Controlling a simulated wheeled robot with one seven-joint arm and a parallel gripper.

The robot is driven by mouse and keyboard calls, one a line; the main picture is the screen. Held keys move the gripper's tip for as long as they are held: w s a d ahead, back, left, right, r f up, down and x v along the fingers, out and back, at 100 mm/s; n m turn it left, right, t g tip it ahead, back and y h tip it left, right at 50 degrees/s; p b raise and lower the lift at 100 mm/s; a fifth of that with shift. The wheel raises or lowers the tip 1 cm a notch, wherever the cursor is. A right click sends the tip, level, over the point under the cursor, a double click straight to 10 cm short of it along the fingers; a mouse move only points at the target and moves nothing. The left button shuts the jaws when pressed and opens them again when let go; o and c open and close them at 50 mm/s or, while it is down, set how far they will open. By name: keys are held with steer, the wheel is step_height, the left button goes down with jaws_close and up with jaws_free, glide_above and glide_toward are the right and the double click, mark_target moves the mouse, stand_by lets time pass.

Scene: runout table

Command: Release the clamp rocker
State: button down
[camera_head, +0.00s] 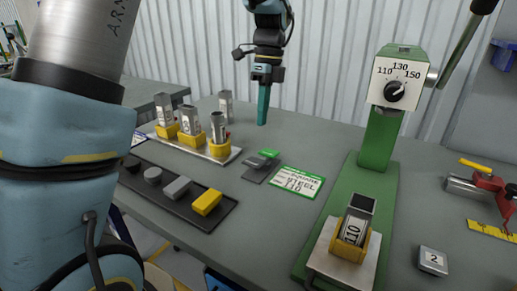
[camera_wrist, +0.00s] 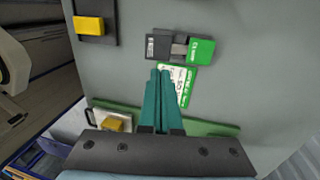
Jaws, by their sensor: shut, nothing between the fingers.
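The clamp rocker (camera_head: 262,163) looks to be the small dark grey unit with a green end on the grey table, left of the green-edged card. In the wrist view the rocker (camera_wrist: 180,47) shows a dark end at left, a grey middle and a green end at right. Its lettering is too small to read. My gripper (camera_head: 263,122) has teal fingers, shut and empty, pointing down behind the rocker in the head view. In the wrist view my gripper's tips (camera_wrist: 160,72) appear just below the rocker, with no contact visible.
A "SQUARE STEEL 110" card (camera_head: 298,182) lies beside the rocker. A green press (camera_head: 378,140) with a dial and lever holds a piece marked 110 (camera_head: 354,228). A rack of samples (camera_head: 195,143) and a dark tray (camera_head: 178,190) stand left. A red clamp tool (camera_head: 495,185) lies right.

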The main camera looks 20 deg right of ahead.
mark_target(255, 163)
steer(key=f, duration=0.3)
steer(key=a+f+p, duration=0.1)
steer(key=f, duration=0.2)
steer(key=s+f+p, duration=0.1)
steer(key=f, duration=0.2)
steer(key=shift+s+a+f, duration=0.1)
steer(key=shift+a+f, duration=0.15)
steer(key=shift+f, duration=0.1)
steer(key=shift+f, duration=0.1)
steer(key=b, duration=0.2)
steer(key=f+t+h+b, duration=0.1)
steer(key=shift+s+a+h+b, duration=0.25)
steer(key=shift+a+h+b, duration=0.05)
steer(key=shift+a+b, duration=0.05)
steer(key=shift+s+a+f+t+h+b, duration=0.2)
steer(key=shift+t+h+b, duration=0.4)
steer(key=shift+b, duration=0.5)
steer(key=shift+a, duration=0.1)
steer(key=shift+s, duration=0.1)
steer(key=shift+f, duration=0.1)
